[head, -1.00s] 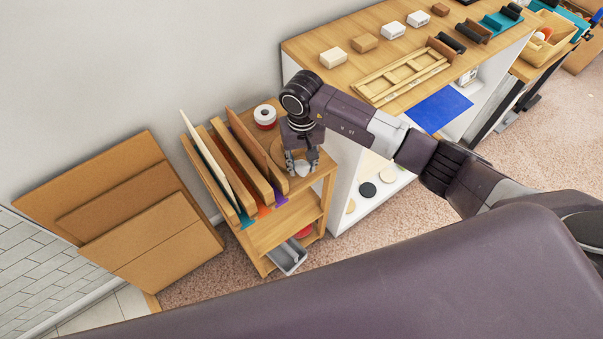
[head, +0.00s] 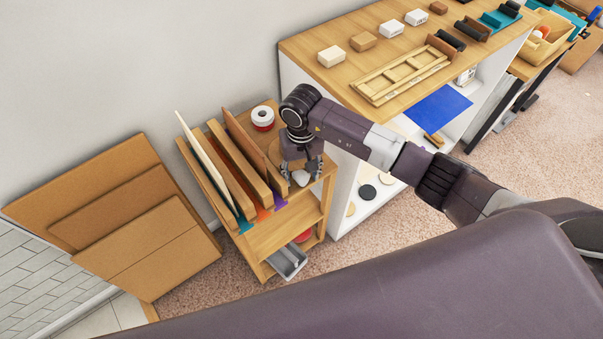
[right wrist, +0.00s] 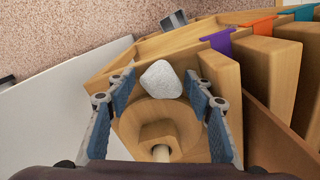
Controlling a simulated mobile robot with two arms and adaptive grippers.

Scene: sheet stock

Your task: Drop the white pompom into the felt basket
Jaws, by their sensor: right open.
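The white pompom (head: 301,178) is a small pale lump at the top of the narrow wooden shelf unit. In the right wrist view the white pompom (right wrist: 161,80) lies between my fingertips, with a gap on each side, over the rim of a round hollow wooden piece (right wrist: 140,118). My right gripper (head: 303,170) is open around it and points down; its fingers also show in the right wrist view (right wrist: 163,90). I cannot tell whether the pompom rests or is in the air. I cannot make out a felt basket for sure. My left gripper is not in view.
Upright boards (head: 225,165) stand in slots left of my right gripper. A white and red roll (head: 262,118) is behind it. A grey tray (head: 287,263) sits low in the unit. A white cabinet (head: 345,160) stands close on the right.

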